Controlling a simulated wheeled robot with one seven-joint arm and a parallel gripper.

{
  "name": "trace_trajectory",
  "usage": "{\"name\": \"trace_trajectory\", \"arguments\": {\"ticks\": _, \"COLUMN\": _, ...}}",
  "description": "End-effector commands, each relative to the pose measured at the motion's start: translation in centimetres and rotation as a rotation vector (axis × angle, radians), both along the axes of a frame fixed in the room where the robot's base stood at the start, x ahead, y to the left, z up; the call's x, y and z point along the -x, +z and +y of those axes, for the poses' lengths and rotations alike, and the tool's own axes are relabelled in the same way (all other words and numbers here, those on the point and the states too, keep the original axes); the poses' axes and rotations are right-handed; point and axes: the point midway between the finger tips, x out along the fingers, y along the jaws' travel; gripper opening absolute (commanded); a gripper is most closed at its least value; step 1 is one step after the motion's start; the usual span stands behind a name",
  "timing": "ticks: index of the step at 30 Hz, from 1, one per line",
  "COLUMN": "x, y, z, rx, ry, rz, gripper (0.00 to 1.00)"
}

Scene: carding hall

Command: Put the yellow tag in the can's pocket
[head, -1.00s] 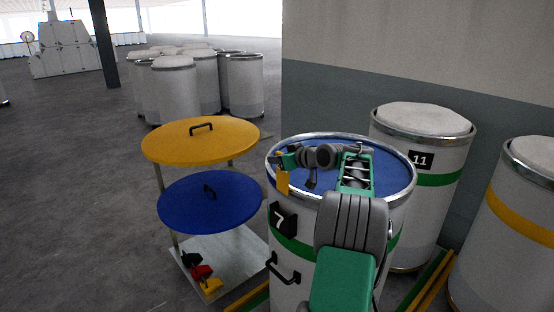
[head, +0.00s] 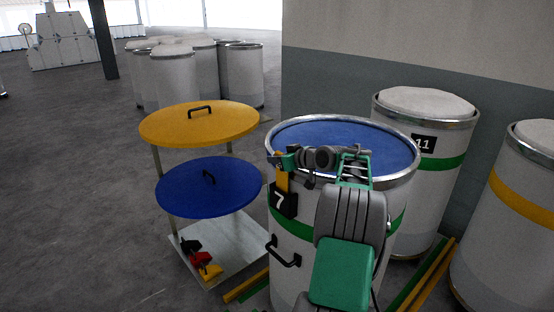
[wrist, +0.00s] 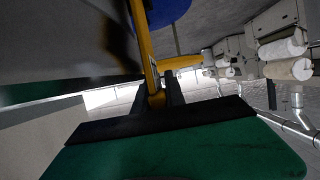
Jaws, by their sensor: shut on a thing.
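The can (head: 340,272) numbered 7 stands in front of me with a blue lid-like top (head: 350,132) and a green band. Its black pocket (head: 291,207) is on the left side of the wall, under the rim. My gripper (head: 283,161) is just outside the rim above the pocket, shut on the yellow tag (head: 282,180). The tag hangs upright, its lower end at the pocket's top edge. I cannot tell whether it is inside the pocket. In the wrist view the tag (wrist: 146,48) runs out from between my fingers (wrist: 163,97).
A stand at left carries a yellow disc (head: 200,124) over a blue disc (head: 205,188), with black, red and yellow pieces (head: 203,265) on its base. Can 11 (head: 428,190) and a yellow-banded can (head: 515,225) stand at right. A black handle (head: 283,252) juts out below the pocket.

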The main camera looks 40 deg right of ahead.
Motion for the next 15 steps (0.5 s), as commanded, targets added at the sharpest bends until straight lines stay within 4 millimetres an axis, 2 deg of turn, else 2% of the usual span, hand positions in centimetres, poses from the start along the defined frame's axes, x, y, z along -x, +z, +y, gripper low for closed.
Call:
{"name": "trace_trajectory", "arguments": {"ticks": 1, "x": 0.11, "y": -1.12, "z": -0.07, "rx": -0.007, "ry": -0.003, "rz": 0.008, "gripper": 0.0}}
{"name": "trace_trajectory", "arguments": {"ticks": 10, "x": 0.27, "y": -1.75, "z": -0.22, "rx": -0.014, "ry": -0.007, "rz": 0.016, "gripper": 0.0}}
{"name": "trace_trajectory", "arguments": {"ticks": 11, "x": 0.28, "y": -1.8, "z": -0.23, "rx": -0.015, "ry": -0.007, "rz": 0.017, "gripper": 0.16}}
{"name": "trace_trajectory", "arguments": {"ticks": 15, "x": 0.33, "y": -2.03, "z": -0.25, "rx": -0.018, "ry": -0.009, "rz": 0.02, "gripper": 0.27}}
